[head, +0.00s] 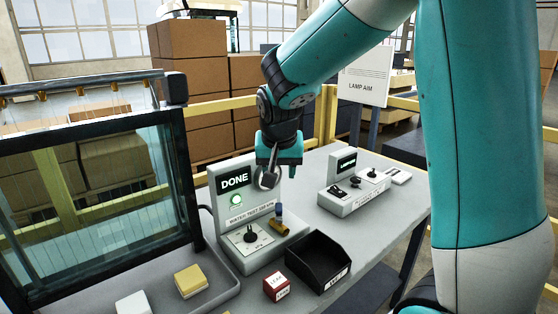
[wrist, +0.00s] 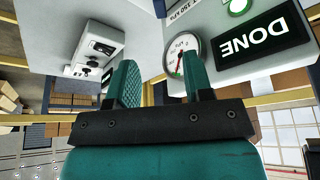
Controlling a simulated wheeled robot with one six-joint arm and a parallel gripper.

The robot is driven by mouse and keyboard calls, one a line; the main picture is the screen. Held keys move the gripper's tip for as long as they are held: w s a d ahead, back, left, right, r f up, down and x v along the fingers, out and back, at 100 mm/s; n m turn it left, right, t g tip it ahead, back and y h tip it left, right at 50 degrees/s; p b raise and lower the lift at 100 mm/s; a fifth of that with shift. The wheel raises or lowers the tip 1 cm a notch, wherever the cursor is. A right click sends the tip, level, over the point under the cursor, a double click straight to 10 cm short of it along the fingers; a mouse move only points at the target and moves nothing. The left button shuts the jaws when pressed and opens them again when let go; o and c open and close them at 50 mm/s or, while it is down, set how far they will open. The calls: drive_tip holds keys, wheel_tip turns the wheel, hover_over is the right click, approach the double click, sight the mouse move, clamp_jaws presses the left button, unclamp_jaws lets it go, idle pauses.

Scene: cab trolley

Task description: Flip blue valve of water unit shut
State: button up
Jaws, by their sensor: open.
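The water unit (head: 222,214) is a grey box on the table with a lit DONE display (head: 235,181), a green lamp (head: 236,200) and a black knob (head: 251,236). The blue valve handle (head: 279,210) stands up from a brass fitting (head: 279,228) at the unit's right side; its exact angle is too small to tell. My gripper (head: 268,178) is open and empty, pointing down in front of the upper panel, above the valve. In the wrist view, the open jaws (wrist: 159,72) show near a round gauge (wrist: 183,55) and the upside-down DONE display (wrist: 258,43); the valve is not visible there.
A black bin (head: 318,264) and a red-and-white cube (head: 276,288) stand in front. A second grey unit (head: 345,203) with black controls is at right. A glass-fronted frame (head: 100,190) is at left, with a yellow block (head: 190,281) and a white block (head: 133,304).

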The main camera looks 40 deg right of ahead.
drive_tip(key=v, duration=0.2)
drive_tip(key=shift+s+a+r, duration=0.1)
drive_tip(key=shift+r, duration=0.25)
